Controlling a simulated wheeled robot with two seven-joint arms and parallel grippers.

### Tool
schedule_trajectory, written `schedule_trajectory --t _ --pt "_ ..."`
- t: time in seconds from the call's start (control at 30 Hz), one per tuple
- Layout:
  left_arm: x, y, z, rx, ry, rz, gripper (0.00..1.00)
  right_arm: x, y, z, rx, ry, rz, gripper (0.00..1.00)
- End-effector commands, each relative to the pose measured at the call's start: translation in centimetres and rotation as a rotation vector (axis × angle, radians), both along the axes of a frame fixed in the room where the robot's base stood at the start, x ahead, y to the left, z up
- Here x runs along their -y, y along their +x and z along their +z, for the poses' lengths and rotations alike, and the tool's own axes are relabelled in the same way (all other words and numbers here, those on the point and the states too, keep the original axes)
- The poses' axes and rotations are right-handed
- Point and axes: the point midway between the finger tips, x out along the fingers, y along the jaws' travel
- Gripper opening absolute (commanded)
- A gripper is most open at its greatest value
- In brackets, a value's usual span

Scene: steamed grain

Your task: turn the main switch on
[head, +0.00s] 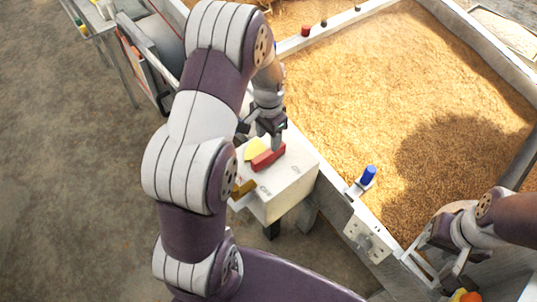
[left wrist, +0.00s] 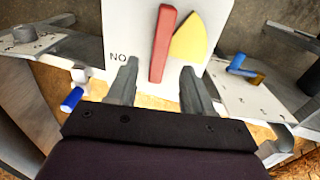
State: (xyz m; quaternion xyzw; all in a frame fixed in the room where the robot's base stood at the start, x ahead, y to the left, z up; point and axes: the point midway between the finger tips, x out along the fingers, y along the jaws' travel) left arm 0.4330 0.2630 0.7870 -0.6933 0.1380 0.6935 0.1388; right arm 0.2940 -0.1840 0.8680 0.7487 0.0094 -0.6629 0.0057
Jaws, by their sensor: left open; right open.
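The main switch appears to be the red bar (head: 268,156) on top of a white box (head: 290,178), beside a yellow pointed piece (head: 255,148). My left gripper (head: 264,137) is over the box, right at the red bar. In the left wrist view the red bar (left wrist: 161,45) stands nearly upright between my open left fingers (left wrist: 159,75), with the yellow piece (left wrist: 189,38) to its right. Letters reading "NO" show on the box face. Whether the fingers touch the bar cannot be told. My right gripper (head: 425,252) is open and empty at the lower right.
A large bin of grain (head: 390,80) fills the right, with a blue handle (head: 369,175) and a socket plate (head: 368,238) at its near wall. A yellow-orange part (head: 243,188) is at the box's left side. Open floor (head: 70,190) lies to the left.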

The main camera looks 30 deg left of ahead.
Motion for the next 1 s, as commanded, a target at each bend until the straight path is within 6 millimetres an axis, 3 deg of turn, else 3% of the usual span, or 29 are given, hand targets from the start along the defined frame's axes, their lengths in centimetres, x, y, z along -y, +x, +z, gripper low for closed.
schedule_trajectory --t 0.1,0.3,0.67,0.8,0.83,1.0 --pt "0.0 0.0 -3.2 -0.002 0.000 0.001 0.51 0.0 0.0 -0.6 -0.001 0.000 0.000 0.43" --pt "0.0 0.0 -6.5 0.000 0.000 0.001 0.51 0.0 0.0 -1.0 -0.001 0.000 0.000 0.43" --pt "0.0 0.1 -7.2 0.004 0.001 0.001 0.51 0.0 0.0 -1.0 -0.001 0.000 0.000 0.43" --pt "0.0 0.1 -7.2 0.004 0.001 0.002 0.06 0.0 0.0 -1.0 -0.001 0.000 0.000 0.43" --pt "0.0 0.1 -7.2 0.004 0.001 0.002 0.00 0.0 0.0 -1.0 -0.001 0.000 0.000 0.43" --pt "0.1 0.1 -7.2 0.002 0.000 0.002 0.00 0.0 0.0 -1.0 -0.001 0.000 0.000 0.43"
